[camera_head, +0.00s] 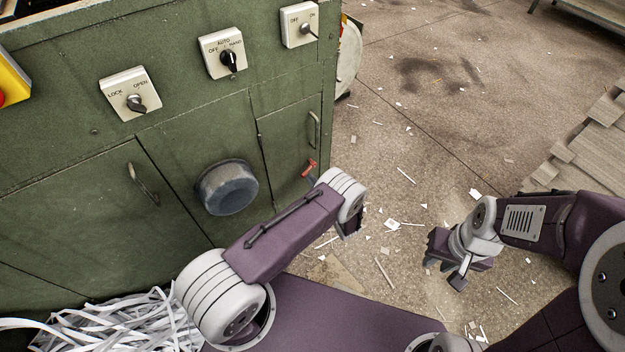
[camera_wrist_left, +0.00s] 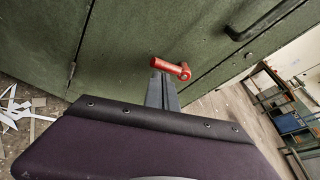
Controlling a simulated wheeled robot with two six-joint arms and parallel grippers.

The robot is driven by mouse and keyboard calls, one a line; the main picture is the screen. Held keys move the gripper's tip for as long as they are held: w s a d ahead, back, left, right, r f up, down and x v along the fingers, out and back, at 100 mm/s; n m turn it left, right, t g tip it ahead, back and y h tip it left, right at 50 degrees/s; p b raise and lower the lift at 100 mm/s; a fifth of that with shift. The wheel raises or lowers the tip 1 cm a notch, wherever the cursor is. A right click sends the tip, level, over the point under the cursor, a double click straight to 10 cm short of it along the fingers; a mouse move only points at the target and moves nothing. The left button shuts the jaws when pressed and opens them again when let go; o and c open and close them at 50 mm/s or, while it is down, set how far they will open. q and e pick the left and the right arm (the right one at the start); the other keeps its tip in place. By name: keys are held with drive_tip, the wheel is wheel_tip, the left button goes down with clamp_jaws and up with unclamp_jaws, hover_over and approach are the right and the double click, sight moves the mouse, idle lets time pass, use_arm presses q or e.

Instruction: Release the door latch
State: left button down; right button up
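The door latch is a small red lever (camera_head: 309,168) low on the narrow green door (camera_head: 285,140) at the cabinet's right end. In the left wrist view the red lever (camera_wrist_left: 171,68) shows close up, lying across the tips of my left gripper (camera_wrist_left: 162,78). Its grey fingers look closed together. I cannot tell whether they touch the lever. In the head view the left gripper is mostly hidden behind my left arm. My right gripper (camera_head: 447,270) hangs open and empty over the floor at the right, well away from the cabinet.
The door has a handle (camera_head: 314,129), also in the left wrist view (camera_wrist_left: 265,20). A round grey knob (camera_head: 227,188) sticks out left of the door. Switch plates (camera_head: 222,53) line the panel above. Paper strips (camera_head: 120,322) pile at bottom left. The littered floor (camera_head: 400,130) right of the cabinet is open.

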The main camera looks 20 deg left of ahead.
use_arm(q)
drive_tip(key=shift+r, duration=0.15)
use_arm(e)
drive_tip(key=shift+r, duration=0.1)
idle(0.4)
